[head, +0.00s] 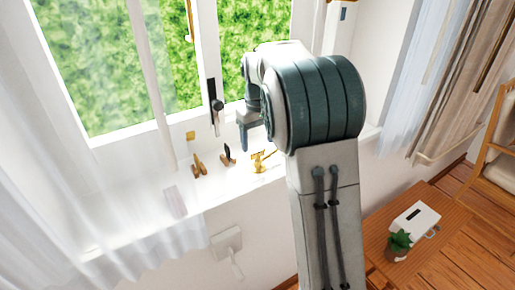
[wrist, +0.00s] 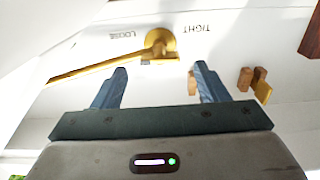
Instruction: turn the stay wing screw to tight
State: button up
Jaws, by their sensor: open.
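The brass stay wing screw (wrist: 158,42) shows in the wrist view, with a long brass bar (wrist: 100,68) running from it to the lower left. Upside-down lettering on the white surface reads LOOSE (wrist: 122,35) to its left and TIGHT (wrist: 196,28) to its right. My gripper (wrist: 158,84) is open and empty, its two blue fingers apart, with the screw beyond and between them in the picture. In the head view a brass fitting (head: 262,161) sits on the sill just right of and below my gripper (head: 246,138), which is partly hidden by my arm.
Small wooden pieces (head: 199,166) and a dark-topped piece (head: 228,155) stand on the sill (head: 225,185) to the left. A window handle (head: 215,103) is above them. Sheer curtain (head: 95,190) hangs left. A wooden table (head: 425,215) with a plant (head: 399,243) is lower right.

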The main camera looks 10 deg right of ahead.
aim_at(258, 156)
jog(key=shift+f, duration=2)
jog(key=c, duration=1)
